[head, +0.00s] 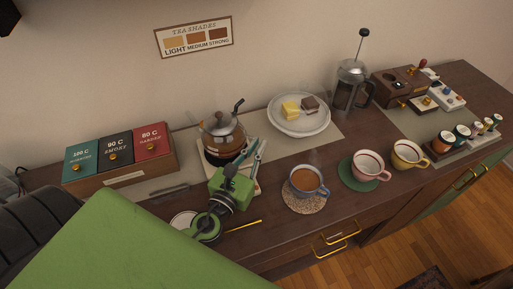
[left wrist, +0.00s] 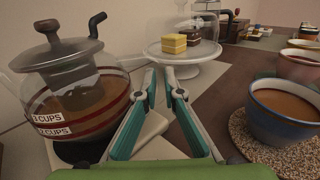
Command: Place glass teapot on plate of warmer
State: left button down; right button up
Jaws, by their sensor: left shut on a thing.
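The glass teapot (head: 224,140) with a dark lid and brown tea is upright over the pale warmer (head: 207,166). The left wrist view shows the teapot (left wrist: 80,95) large at left, with a dark round plate (left wrist: 68,155) under it; whether they touch is unclear. My left gripper (head: 258,148) is beside the teapot's right side. Its teal fingers are nearly together in the left wrist view (left wrist: 161,78). It is shut on the teapot, though the exact gripped part is hard to make out. My right gripper is not in view.
A cup of tea (head: 307,181) on a woven coaster stands right of my left gripper. A cake stand (head: 299,124) and a French press (head: 350,85) are behind. A tea box (head: 122,158) is at left. Two more cups (head: 368,165) stand farther right.

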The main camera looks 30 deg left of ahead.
pick_arm(q)
jog(key=c, duration=2.2)
grip_release()
jog(key=shift+f, duration=0.1)
jog(key=shift+o, duration=0.2)
jog(key=shift+r, duration=0.2)
jog(key=shift+s+f, duration=0.2)
jog(key=shift+s, duration=0.15)
jog(key=s+b, duration=0.1)
jog(key=s, duration=0.2)
jog(key=s+b, duration=0.2)
jog(key=s, duration=0.2)
jog(key=s+b, duration=0.2)
jog(key=s, duration=0.1)
jog(key=shift+s+d, duration=0.2)
jog(key=shift+d, duration=0.1)
jog(key=shift+s+r, duration=0.2)
jog(key=shift+s, duration=0.3)
